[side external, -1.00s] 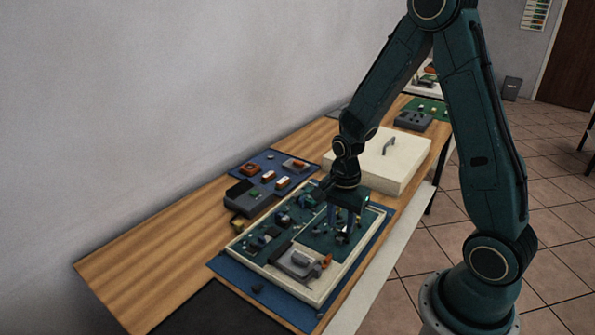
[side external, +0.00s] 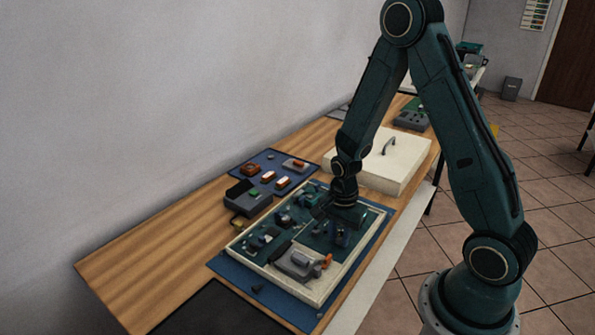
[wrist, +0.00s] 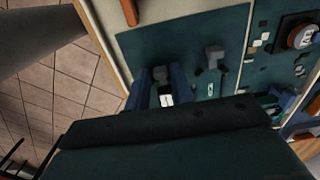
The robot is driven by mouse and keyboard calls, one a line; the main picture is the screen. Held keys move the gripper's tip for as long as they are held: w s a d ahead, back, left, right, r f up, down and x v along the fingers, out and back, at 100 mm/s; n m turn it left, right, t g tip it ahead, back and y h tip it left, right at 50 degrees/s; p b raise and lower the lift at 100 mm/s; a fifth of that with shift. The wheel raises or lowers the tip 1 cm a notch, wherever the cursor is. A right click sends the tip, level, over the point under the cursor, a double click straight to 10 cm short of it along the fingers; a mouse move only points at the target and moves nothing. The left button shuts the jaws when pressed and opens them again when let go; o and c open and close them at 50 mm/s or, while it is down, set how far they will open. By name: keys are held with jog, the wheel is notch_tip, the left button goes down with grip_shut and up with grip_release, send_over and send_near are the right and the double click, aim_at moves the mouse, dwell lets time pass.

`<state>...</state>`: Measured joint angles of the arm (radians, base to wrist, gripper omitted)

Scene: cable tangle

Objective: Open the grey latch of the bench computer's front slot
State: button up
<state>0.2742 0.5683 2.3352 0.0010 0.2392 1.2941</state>
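The bench computer is an open cream case (side external: 375,236) with a dark green board (side external: 318,243); its board also fills much of the wrist view (wrist: 195,28). My gripper (side external: 340,243) points down, low over the board's right part. In the wrist view its two blue fingers (wrist: 160,88) stand apart, with a small grey piece with a white face (wrist: 165,99) between them. I cannot tell whether they touch it. A second grey latch-like piece (wrist: 214,57) stands just right of the fingers. Which of the two is the front slot's latch is unclear. My palm hides the lower part of the wrist view.
A grey module with an orange lever (side external: 326,261) sits in the case's near end. A blue mat (side external: 268,161) with small parts and a dark grey box (side external: 246,202) lie to the left. A cream lid with a handle (side external: 376,166) lies behind. Bare wood (side external: 165,240) is free at left.

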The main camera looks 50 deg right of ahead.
aim_at(335, 247)
grip_shut()
jog(key=shift+a, duration=0.85)
jog(key=shift+o, duration=1.9)
grip_release()
jog(key=shift+r, duration=0.1)
notch_tip(335, 247, up, 14)
jog(key=shift+f, duration=0.2)
